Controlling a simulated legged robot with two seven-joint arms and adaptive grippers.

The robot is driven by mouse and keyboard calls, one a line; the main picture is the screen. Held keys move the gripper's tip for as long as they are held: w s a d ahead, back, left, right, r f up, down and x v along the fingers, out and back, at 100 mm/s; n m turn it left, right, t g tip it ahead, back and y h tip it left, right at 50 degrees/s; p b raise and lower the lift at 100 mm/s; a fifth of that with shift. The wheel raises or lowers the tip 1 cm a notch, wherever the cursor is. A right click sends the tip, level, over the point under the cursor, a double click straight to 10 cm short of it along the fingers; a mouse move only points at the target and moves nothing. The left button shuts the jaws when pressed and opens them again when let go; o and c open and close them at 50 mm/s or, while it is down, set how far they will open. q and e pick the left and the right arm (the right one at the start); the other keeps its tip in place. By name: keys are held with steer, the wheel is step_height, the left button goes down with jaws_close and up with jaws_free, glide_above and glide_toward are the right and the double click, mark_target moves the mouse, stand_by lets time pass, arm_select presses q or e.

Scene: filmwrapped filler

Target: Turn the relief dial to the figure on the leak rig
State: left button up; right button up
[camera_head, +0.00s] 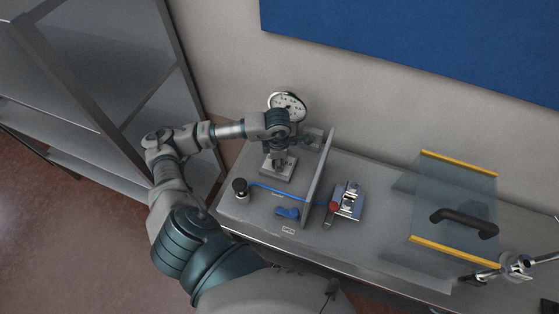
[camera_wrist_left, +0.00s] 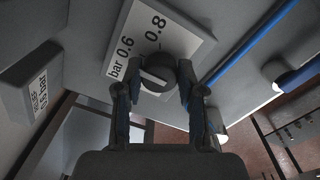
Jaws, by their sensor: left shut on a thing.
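In the left wrist view the relief dial (camera_wrist_left: 158,74) is a dark round knob with a pale bar across its face. It sits on a white plate (camera_wrist_left: 193,42) printed with "bar 0.6" and "0.8". My left gripper (camera_wrist_left: 159,90) has its fingers on both sides of the knob and is shut on it. In the head view my left gripper (camera_head: 281,148) is above the grey block (camera_head: 270,163) of the leak rig, and hides the dial. A round white gauge (camera_head: 288,103) stands behind it. What looks like my right gripper (camera_head: 492,273) is at the right edge, its fingers unclear.
An upright grey panel (camera_head: 317,185) stands close right of my left gripper. A blue tube (camera_head: 285,192) runs from a dark cylinder (camera_head: 240,188) toward a red knob (camera_head: 333,207). A clear guard with yellow edges (camera_head: 458,163) is at right. Shelves (camera_head: 95,70) stand at left.

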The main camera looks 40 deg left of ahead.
arm_select(q)
steer(key=shift+a, duration=0.15)
arm_select(e)
steer(key=shift+a, duration=0.1)
arm_select(q)
steer(key=o, duration=1.1)
steer(key=shift+s, duration=0.1)
steer(key=shift+o, duration=0.2)
steer(key=shift+a+f, duration=0.1)
steer(key=shift+a, duration=0.1)
arm_select(e)
steer(key=shift+a, duration=0.2)
steer(key=shift+r, duration=0.1)
arm_select(q)
step_height(320, 180, up, 12)
arm_select(e)
steer(key=shift+d, duration=0.1)
arm_select(q)
steer(key=shift+f, duration=0.1)
